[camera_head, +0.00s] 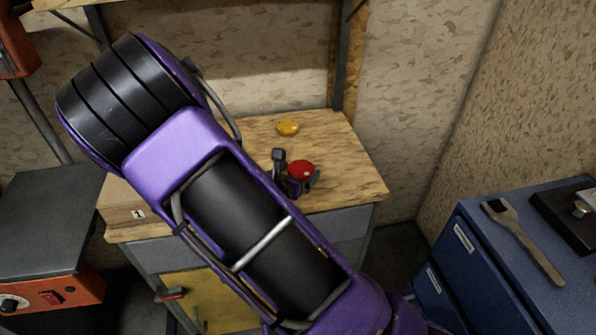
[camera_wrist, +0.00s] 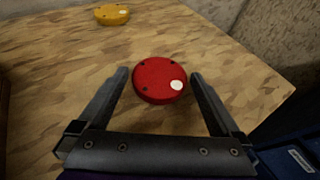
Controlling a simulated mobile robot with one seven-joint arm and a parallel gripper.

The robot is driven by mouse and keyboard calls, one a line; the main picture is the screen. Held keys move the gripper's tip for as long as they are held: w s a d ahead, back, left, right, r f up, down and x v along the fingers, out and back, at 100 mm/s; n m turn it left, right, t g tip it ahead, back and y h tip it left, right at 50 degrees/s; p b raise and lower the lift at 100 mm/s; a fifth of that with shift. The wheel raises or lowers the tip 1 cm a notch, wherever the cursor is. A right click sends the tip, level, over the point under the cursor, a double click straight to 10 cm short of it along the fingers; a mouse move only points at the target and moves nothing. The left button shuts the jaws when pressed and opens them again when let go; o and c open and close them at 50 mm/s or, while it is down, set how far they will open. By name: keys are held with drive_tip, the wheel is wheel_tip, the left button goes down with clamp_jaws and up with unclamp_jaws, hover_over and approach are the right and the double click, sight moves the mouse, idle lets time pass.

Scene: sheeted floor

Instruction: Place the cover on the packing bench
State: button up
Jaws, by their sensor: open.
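A red round cover (camera_head: 302,170) with a pale spot and small dark holes is at the wooden bench (camera_head: 345,160), near its right front part. In the wrist view the red cover (camera_wrist: 160,82) appears between the fingertips of my gripper (camera_wrist: 160,77), with a gap on each side. My gripper (camera_head: 297,168) is open and low over the bench top. The red cover looks to be resting on the wood; its exact height is hard to tell. A yellow round piece (camera_head: 288,127) of similar shape lies farther back, also in the wrist view (camera_wrist: 112,14).
An orange machine (camera_head: 50,295) with a dark top is at the left. A wall rises behind the bench. My arm hides the bench's left middle.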

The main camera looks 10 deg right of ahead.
drive_tip(key=p+v, duration=0.1)
drive_tip(key=v, duration=1.1)
drive_tip(key=shift+d+p, duration=0.1)
drive_tip(key=shift+p, duration=0.25)
